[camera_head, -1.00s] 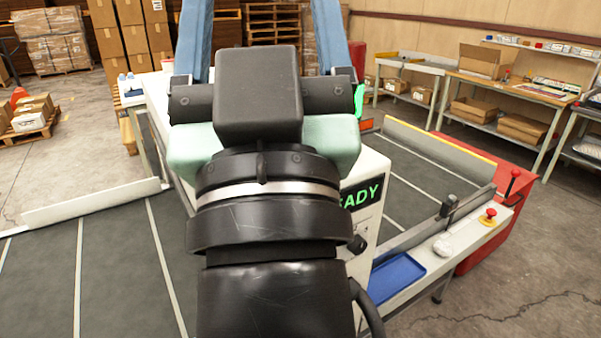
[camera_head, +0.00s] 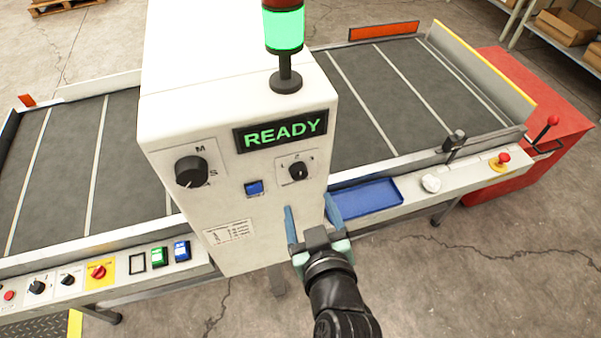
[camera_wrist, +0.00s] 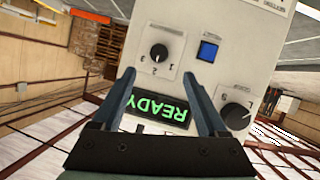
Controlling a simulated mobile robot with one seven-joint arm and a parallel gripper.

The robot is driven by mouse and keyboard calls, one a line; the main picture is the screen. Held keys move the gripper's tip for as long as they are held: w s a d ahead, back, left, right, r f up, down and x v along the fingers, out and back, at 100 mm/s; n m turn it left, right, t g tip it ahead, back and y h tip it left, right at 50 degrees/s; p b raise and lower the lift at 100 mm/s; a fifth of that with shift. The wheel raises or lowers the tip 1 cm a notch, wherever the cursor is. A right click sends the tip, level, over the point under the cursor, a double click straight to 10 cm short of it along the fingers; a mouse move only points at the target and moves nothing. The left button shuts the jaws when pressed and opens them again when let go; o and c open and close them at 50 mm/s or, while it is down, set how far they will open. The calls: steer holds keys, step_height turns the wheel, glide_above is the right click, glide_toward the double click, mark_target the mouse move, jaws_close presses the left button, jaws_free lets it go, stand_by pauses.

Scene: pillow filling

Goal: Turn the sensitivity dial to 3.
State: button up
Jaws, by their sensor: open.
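The small black dial (camera_head: 298,171) is on the white machine's front, below the READY display, on a light plate marked 1, 2 and 3. It also shows in the wrist view (camera_wrist: 158,53), upside down, with a pale mark that seems to face the 2; the exact setting is hard to read. My gripper (camera_head: 308,203) is open and empty, below the dial in the head view. In the wrist view its fingers (camera_wrist: 158,76) are spread on either side of the dial's column, apart from the dial.
A larger black knob (camera_head: 190,171) marked M and S and a blue button (camera_head: 254,188) sit left of the dial. The READY display (camera_head: 281,131) is just above. A blue tray (camera_head: 364,198) lies on the ledge to the right. Conveyor belts (camera_head: 400,85) flank the machine.

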mark_target(301, 175)
steer(key=p+x, duration=0.2)
steer(key=x, duration=0.8)
steer(key=shift+w, duration=0.25)
jaws_close()
steer(key=shift+f, duration=0.1)
steer(key=m+y+b, duration=0.2)
steer(key=m+g+b, duration=0.1)
steer(key=m, duration=0.1)
steer(key=shift+w+d+y, duration=0.1)
steer(key=shift+d+y, duration=0.15)
steer(key=shift+y, duration=0.15)
steer(key=m+y+b, duration=0.2)
steer(key=m+b, duration=0.1)
steer(key=shift+d+m+y, duration=0.15)
steer(key=shift+m+y, duration=0.15)
steer(key=shift+m, duration=0.1)
stand_by(0.4)
